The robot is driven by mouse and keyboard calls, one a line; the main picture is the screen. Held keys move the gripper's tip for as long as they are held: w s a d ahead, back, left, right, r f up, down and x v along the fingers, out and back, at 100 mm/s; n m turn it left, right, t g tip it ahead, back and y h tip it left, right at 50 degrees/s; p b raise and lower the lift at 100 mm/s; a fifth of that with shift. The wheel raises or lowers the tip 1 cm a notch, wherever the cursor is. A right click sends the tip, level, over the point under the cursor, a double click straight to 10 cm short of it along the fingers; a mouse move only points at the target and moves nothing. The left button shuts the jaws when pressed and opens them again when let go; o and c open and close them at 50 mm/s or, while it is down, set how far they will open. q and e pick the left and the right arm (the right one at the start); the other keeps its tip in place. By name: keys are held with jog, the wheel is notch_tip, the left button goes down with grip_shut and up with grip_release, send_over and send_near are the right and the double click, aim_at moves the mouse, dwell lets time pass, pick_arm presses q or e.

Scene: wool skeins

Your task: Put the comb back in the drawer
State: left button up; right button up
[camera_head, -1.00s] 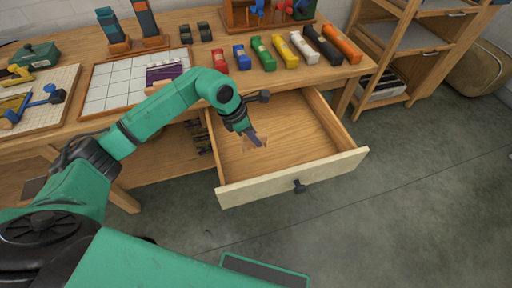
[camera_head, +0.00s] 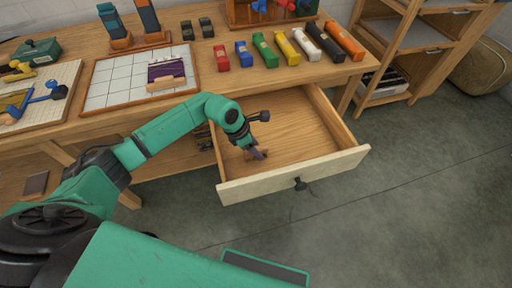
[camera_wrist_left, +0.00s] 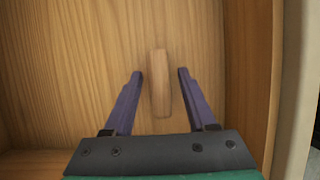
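My left gripper (camera_head: 260,154) reaches down into the pulled-out drawer (camera_head: 285,180). In the left wrist view its two purple fingers (camera_wrist_left: 159,75) are apart. A narrow wooden piece (camera_wrist_left: 160,84), which may be the comb seen from its end, shows between them with a gap on each side. The drawer's wooden floor is behind it. In the head view the fingers mostly hide this piece. My right gripper is not in view.
A white gridded board (camera_head: 118,86) on the table (camera_head: 215,88) holds a purple woven piece with a wooden bar (camera_head: 166,73). Several coloured skeins (camera_head: 264,50) lie in a row behind the drawer. The drawer's right part is empty.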

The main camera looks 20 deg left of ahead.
pick_arm(q)
jog(key=shift+r, duration=0.3)
jog(key=v, duration=1.1)
jog(key=shift+r+b, duration=0.35)
jog(key=shift+b, duration=0.1)
jog(key=shift+s+a, duration=0.1)
